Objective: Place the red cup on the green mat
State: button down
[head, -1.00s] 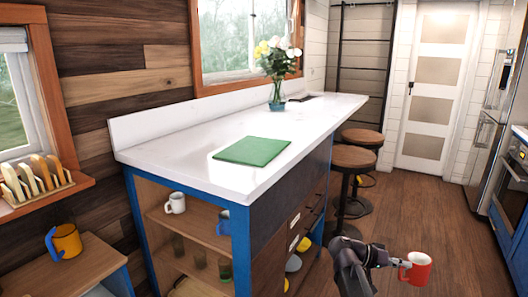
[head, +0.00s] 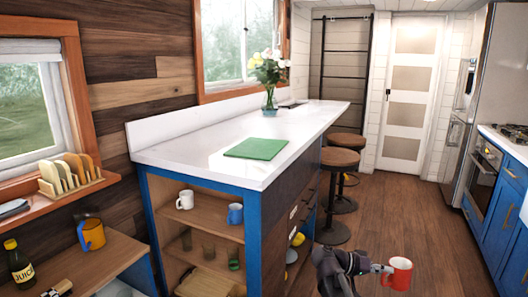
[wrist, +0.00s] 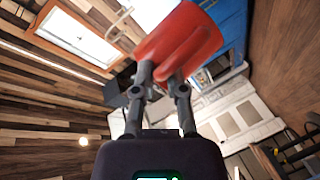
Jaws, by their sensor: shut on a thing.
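The red cup (head: 398,274) is held in the air at the lower right of the head view, right of the counter and over the wooden floor. My gripper (head: 386,269) is shut on its handle side. In the wrist view the red cup (wrist: 182,42) shows large between the fingertips of my gripper (wrist: 163,82), which close on its handle. The green mat (head: 255,149) lies flat and bare on the near part of the white counter (head: 210,165). My gripper and the cup are lower than the counter top and apart from it.
A vase of flowers (head: 269,98) stands farther back on the counter. Shelves below hold a white mug (head: 185,200), a blue mug (head: 235,214) and glasses. Stools (head: 340,160) stand along the counter's right side.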

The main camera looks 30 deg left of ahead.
aim_at(245, 152)
jog(key=z, duration=0.05)
jog(key=k, duration=0.85)
jog(key=u, duration=0.85)
jog(key=i, duration=1)
